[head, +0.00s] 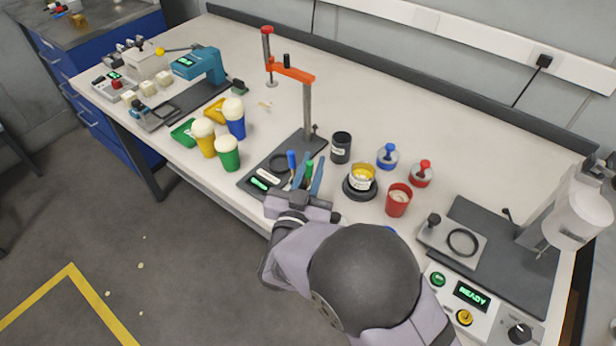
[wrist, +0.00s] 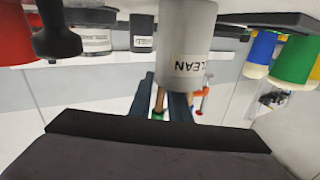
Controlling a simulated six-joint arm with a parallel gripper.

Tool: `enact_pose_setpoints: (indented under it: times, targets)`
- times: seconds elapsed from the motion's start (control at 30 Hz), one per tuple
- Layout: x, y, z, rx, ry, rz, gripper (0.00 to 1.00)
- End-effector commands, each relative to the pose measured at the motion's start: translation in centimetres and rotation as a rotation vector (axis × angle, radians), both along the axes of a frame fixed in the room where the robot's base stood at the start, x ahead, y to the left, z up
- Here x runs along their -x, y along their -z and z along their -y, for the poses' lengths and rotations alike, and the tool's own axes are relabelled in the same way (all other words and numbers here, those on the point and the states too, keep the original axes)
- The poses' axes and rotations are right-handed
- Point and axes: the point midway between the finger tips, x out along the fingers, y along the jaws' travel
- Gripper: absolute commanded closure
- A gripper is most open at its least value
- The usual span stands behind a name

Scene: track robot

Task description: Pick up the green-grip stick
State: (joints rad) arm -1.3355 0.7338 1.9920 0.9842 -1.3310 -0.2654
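The green-grip stick (head: 309,168) stands with its green end up, between my gripper's two blue fingers in the head view. In the upside-down wrist view its green part (wrist: 158,115) shows low in the gap. A blue-grip stick (head: 291,158) is just left of it in the head view. A grey cup marked CLEAN (wrist: 184,40) is in front of the fingers in the wrist view and covers part of them. My gripper (head: 308,172) is open, with its fingers on either side of the green grip; I cannot tell whether they touch it.
An orange-armed stand (head: 307,105) rises behind the gripper. A black cup (head: 341,148), a yellow-topped tin (head: 361,177) and a red cup (head: 398,199) stand to the right. Green (head: 228,153), yellow (head: 203,138) and blue (head: 235,120) cups stand left. The back of the bench is clear.

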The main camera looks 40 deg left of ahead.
Motion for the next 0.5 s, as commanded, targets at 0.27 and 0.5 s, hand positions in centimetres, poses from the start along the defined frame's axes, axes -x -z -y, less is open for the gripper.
enact_pose_setpoints:
  times: [0.27,0.5]
  targets:
    - [0.02,0.02,0.02,0.0,0.0,0.0,1.0]
    - [0.04,-0.03,0.02,0.0,0.0,0.0,1.0]
